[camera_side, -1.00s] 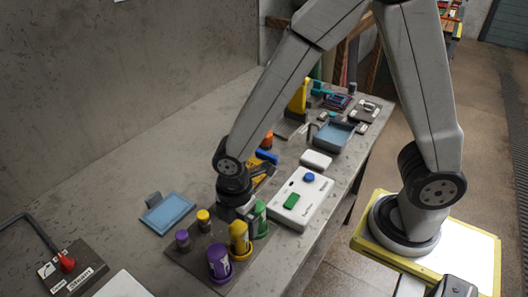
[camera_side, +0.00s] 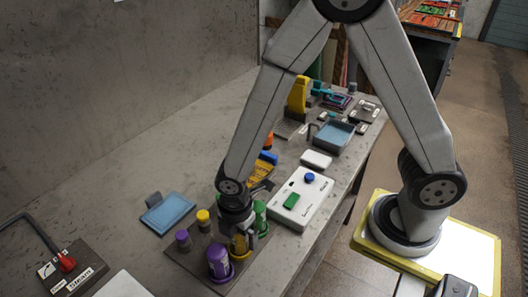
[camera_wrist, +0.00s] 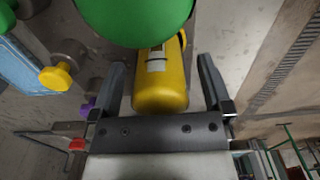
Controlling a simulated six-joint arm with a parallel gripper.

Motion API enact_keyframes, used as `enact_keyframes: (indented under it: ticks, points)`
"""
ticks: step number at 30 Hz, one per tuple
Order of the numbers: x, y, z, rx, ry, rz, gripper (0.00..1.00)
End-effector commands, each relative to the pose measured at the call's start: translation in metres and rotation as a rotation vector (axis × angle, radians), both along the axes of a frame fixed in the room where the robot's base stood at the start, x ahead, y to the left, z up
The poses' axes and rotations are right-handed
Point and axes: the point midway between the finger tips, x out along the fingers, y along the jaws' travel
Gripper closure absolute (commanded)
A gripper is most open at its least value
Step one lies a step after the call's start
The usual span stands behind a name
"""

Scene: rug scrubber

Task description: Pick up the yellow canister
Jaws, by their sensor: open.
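The yellow canister (camera_side: 240,244) stands on a dark board, between a purple canister (camera_side: 219,264) and a green canister (camera_side: 260,216). My gripper (camera_side: 241,236) is at the yellow canister and hides its upper part in the side view. In the wrist view the yellow canister (camera_wrist: 160,90) lies between the two spread fingers of my gripper (camera_wrist: 164,72), with a visible gap on both sides. A large green round shape (camera_wrist: 135,15) covers its far end there.
Small purple (camera_side: 183,239) and yellow (camera_side: 203,217) capped pieces stand on the same board (camera_side: 187,261). A blue tray (camera_side: 168,213) lies to the left. A white box (camera_side: 302,199) with green and blue parts lies to the right. The bench at the left is mostly clear.

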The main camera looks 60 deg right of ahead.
Motion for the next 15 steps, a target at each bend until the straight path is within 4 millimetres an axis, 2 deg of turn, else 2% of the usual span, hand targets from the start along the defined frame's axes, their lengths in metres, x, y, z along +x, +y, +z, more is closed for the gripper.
enact_keyframes:
  ticks: [3, 4, 12, 13, 15]
  points:
    - [0.0, 0.0, 0.0001, 0.0, 0.0, 0.0, 0.0]
    - [0.0, 0.0, 0.0001, 0.0, 0.0, 0.0, 0.06]
    - [-0.0001, 0.0, 0.0001, 0.0, 0.0, 0.0, 0.92]
    - [-0.0001, 0.0, 0.0001, 0.0, 0.0, 0.0, 1.0]
    - [0.0, 0.0, 0.0003, 0.0, 0.0, 0.0, 1.0]
